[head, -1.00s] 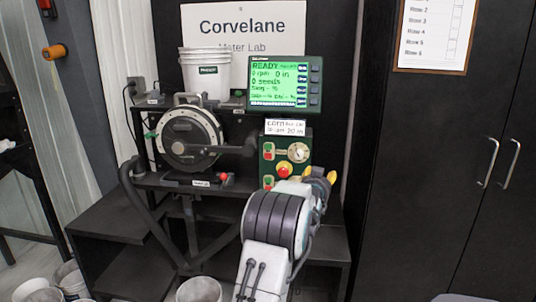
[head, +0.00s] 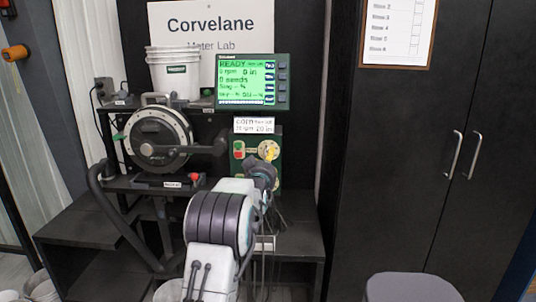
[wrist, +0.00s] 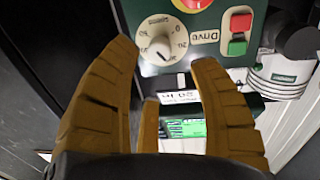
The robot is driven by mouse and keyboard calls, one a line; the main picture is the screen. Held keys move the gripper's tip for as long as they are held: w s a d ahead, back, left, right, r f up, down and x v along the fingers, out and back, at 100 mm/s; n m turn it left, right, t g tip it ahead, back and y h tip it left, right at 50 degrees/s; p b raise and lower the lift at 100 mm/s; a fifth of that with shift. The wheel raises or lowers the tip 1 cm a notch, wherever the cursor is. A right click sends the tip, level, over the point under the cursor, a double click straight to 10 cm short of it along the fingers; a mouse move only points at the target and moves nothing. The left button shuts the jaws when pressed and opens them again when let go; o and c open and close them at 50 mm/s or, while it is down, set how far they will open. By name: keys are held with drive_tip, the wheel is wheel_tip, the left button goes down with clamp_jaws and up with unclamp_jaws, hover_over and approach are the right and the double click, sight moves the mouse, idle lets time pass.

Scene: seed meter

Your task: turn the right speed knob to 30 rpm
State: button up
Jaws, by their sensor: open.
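The dial sits on a green drive panel (wrist: 205,25). My gripper (wrist: 164,56) has yellow-brown fingers spread open and empty, with the knob visible between and beyond the tips. I cannot tell whether any finger touches it. In the head view my gripper (head: 268,152) is in front of the dial and partly covers it. The green screen (head: 246,80) reads READY, 0 rpm, 0 seeds.
A red and a green button (wrist: 237,47) sit beside the dial, and a round red button (wrist: 192,3) is near it. A white card (head: 254,125) stands above the panel. The seed meter disc (head: 155,140) is to the left. A grey stool (head: 410,288) stands at right.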

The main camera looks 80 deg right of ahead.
drive_tip(key=shift+d+p, duration=1.05)
drive_tip(key=shift+d, duration=2.5)
drive_tip(key=shift+o, duration=0.3)
